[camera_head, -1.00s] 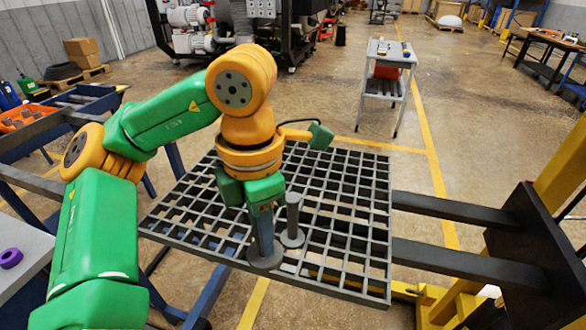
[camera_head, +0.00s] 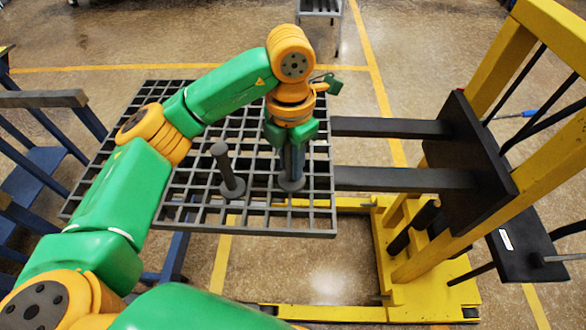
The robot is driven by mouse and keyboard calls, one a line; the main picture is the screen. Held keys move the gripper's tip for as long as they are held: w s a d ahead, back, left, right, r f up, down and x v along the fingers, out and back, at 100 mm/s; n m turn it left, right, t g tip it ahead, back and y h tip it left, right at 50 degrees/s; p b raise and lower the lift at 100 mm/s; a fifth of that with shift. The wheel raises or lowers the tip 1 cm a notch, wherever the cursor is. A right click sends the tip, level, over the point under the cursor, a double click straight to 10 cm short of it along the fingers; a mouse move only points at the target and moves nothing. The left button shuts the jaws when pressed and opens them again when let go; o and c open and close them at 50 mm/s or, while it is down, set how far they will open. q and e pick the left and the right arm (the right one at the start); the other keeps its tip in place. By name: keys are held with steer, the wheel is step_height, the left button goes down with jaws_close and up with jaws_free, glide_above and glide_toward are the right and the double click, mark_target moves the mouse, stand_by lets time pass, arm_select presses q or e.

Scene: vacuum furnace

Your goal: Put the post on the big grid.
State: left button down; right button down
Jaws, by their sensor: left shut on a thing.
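My left gripper (camera_head: 291,143) is over the right part of the big grid (camera_head: 325,190), a dark grey lattice. It is shut on a grey post (camera_head: 291,183) with a round base; the fingers hide its upper part. The post is upright, with its base at the grid's front right area. I cannot tell whether the base touches the bars. A second grey post (camera_head: 226,165) stands upright on the grid to the left of the held one. My right gripper is not in view.
Two black forks (camera_head: 400,180) of a yellow lift (camera_head: 400,285) reach in from the right at the grid's edge. A blue frame (camera_head: 50,155) stands at the left. The grid's left and back parts are mostly bare, partly covered by my left arm.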

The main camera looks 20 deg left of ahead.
mark_target(292, 180)
arm_select(q)
step_height(292, 180, down, 4)
steer(key=shift+s+d+r+p, duration=0.1)
steer(key=shift+d+r+p, duration=0.05)
steer(key=shift+r+p, duration=0.15)
steer(key=shift+f, duration=0.1)
steer(key=shift+f, duration=0.15)
steer(key=c, duration=1.1)
jaws_free()
steer(key=shift+f, duration=0.1)
steer(key=o, duration=0.4)
steer(key=shift+o, duration=0.2)
step_height(292, 180, up, 13)
steer(key=shift+f, duration=0.2)
